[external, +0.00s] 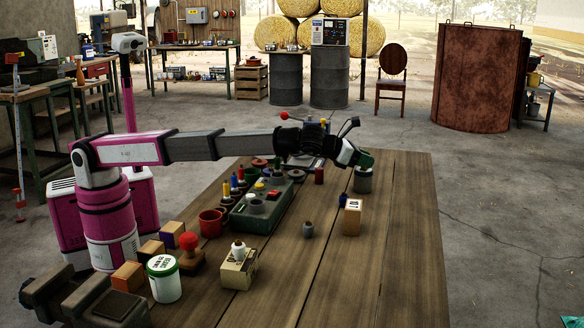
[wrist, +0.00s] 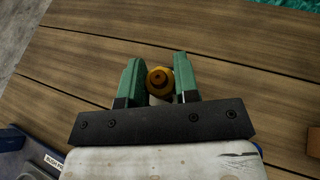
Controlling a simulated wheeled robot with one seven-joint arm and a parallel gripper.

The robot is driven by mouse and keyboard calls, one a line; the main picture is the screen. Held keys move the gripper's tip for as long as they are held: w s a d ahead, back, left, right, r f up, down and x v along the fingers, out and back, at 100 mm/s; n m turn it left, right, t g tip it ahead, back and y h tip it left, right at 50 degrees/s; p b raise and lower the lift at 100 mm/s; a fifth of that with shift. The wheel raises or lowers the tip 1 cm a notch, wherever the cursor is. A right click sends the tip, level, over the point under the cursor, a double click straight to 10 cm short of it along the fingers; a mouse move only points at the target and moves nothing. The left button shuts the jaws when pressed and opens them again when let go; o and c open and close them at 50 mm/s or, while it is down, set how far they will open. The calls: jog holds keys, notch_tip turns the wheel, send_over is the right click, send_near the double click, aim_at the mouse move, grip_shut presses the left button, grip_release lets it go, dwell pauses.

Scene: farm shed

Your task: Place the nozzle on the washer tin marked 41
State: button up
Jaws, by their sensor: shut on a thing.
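My gripper (external: 366,159) hangs over the right part of the table in the external view, its green fingers pointing down. A tan box (external: 352,220) with a white number label stands nearer the camera. The label is too small to read surely. Part of a brown block (wrist: 314,143) shows at the wrist view's right edge.
A small grey piece (external: 308,230) stands left of the tan box. The table's right front is clear.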

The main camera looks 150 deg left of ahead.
jog(key=o, duration=0.9)
jog(key=shift+f, duration=0.1)
jog(key=shift+r, duration=0.2)
jog(key=v, duration=1.2)
